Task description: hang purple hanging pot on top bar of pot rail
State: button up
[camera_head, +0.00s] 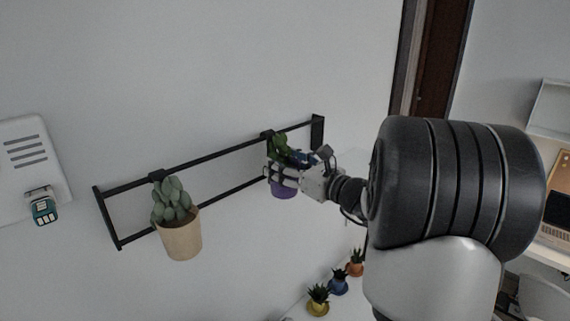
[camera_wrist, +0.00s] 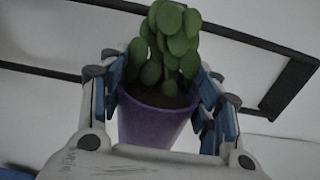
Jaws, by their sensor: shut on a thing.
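The purple hanging pot (camera_head: 286,191) with a green plant is upright in front of the right part of the black pot rail (camera_head: 215,157). My gripper (camera_head: 284,172) is shut on the pot from the right side of the head view. In the wrist view, blue-padded fingers flank the purple pot (camera_wrist: 150,122), and its plant covers part of the rail's bar (camera_wrist: 235,35). A dark hook-like piece (camera_head: 267,134) shows at the top bar just above the plant. I cannot tell whether the pot's weight rests on the bar.
A beige pot (camera_head: 181,238) with a plant hangs on the rail's left part. Small yellow (camera_head: 318,308), blue (camera_head: 339,286) and orange (camera_head: 355,269) pots stand on the white surface below. A white panel with a teal device (camera_head: 44,210) is at the far left.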

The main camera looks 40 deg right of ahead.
jog(key=o, duration=1.1)
jog(key=shift+c, duration=0.2)
jog(key=o, duration=0.4)
jog(key=s, duration=0.4)
jog(key=s+d, duration=0.1)
jog(key=s, duration=0.7)
jog(key=shift+d, duration=0.35)
